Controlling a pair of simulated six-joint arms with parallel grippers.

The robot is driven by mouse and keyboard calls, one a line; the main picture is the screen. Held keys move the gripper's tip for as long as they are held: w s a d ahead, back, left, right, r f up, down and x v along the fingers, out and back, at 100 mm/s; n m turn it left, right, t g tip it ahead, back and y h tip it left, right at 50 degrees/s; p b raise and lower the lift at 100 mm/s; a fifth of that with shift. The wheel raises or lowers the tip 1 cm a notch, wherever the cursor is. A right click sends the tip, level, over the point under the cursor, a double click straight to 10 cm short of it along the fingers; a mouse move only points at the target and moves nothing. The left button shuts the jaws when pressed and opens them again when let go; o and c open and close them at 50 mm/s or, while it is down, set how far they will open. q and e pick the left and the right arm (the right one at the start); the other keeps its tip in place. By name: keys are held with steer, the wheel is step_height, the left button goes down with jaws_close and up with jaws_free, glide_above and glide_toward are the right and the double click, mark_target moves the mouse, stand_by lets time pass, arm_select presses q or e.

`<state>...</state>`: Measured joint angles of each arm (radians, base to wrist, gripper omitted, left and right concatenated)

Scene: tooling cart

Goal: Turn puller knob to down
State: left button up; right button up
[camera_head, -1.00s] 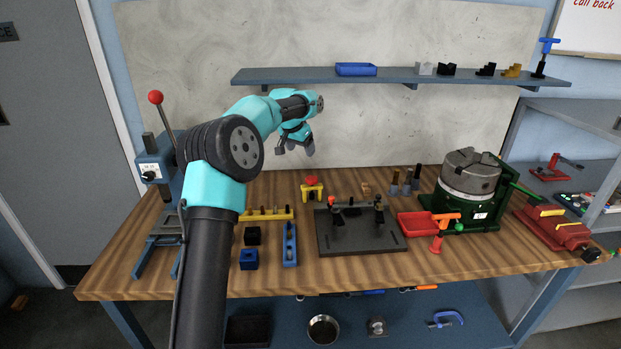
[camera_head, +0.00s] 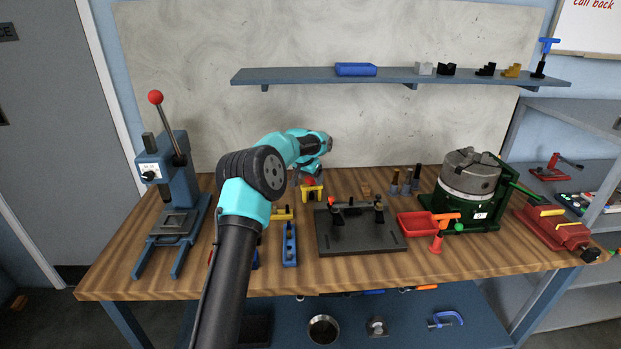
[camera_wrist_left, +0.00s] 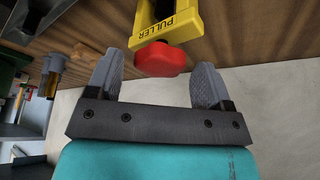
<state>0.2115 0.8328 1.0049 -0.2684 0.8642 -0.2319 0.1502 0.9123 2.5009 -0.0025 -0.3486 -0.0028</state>
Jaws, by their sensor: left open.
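The puller (camera_head: 312,192) is a small yellow frame with a red knob (camera_head: 309,181) on top, standing at the back middle of the bench. In the left wrist view the yellow puller body (camera_wrist_left: 198,18) shows the word PULLER, and its red knob (camera_wrist_left: 160,57) faces my gripper. My left gripper (camera_wrist_left: 160,64) is open, one grey finger on each side of the knob, with gaps visible on both sides. In the head view my left gripper (camera_head: 308,172) is small and partly hidden, just above the puller. My right gripper is in neither view.
A black fixture plate (camera_head: 360,240) lies in front of the puller. A blue press (camera_head: 180,185) stands at the left. A red tray (camera_head: 415,226) and a green-based chuck (camera_head: 470,180) stand to the right. A blue rack (camera_head: 289,246) is near the front.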

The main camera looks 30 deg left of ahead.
arm_select(q)
steer(key=shift+w+f, duration=0.1)
steer(key=shift+f, duration=0.1)
steer(key=c, duration=0.9)
steer(key=shift+n, duration=0.5)
steer(key=shift+c, duration=0.2)
